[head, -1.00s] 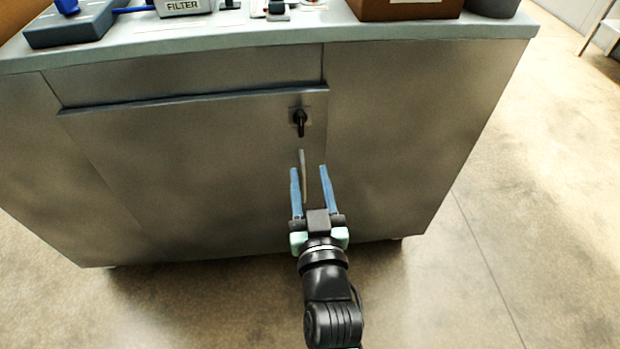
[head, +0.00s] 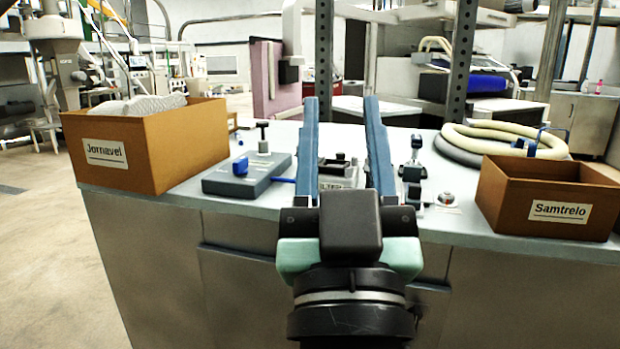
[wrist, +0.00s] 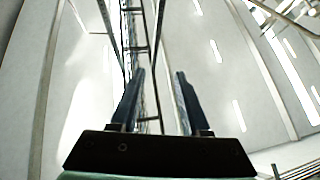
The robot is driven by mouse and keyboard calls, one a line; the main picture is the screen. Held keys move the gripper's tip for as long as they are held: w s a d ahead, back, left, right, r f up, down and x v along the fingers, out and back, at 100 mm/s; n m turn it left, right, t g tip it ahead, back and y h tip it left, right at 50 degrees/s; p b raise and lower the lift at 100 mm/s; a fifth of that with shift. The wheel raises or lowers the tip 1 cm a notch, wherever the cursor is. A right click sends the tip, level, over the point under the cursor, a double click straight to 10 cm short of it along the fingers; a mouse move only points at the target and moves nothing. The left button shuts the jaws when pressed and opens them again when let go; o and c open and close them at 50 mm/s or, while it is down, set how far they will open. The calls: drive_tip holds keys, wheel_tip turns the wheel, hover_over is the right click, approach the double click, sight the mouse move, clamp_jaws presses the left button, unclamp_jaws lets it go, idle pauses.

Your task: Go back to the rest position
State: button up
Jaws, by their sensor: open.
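My gripper (head: 345,145) is open and empty, with its two blue fingers pointing up and apart in the head view. It is raised in front of the workbench (head: 215,209), and its fingers overlap the bench top in the picture. In the wrist view, the open fingers (wrist: 157,100) point toward the ceiling, with nothing between them but the background.
On the bench stand a brown box labelled Jornavel (head: 145,150) at left and a box labelled Samtrelo (head: 548,207) at right. A blue-grey device (head: 246,176), small fixtures (head: 413,172) and a coiled hose (head: 500,140) lie between. Open floor (head: 40,250) shows at left.

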drive_tip(key=s+a+r+t, duration=0.2)
drive_tip(key=s+a+r, duration=0.1)
drive_tip(key=s+r, duration=0.45)
wheel_tip(320, 180, up, 32)
drive_tip(key=w+p, duration=0.1)
drive_tip(key=p, duration=3)
drive_tip(key=shift+d+y+p, duration=0.15)
drive_tip(key=shift+y+p, duration=0.25)
drive_tip(key=shift+w, duration=0.1)
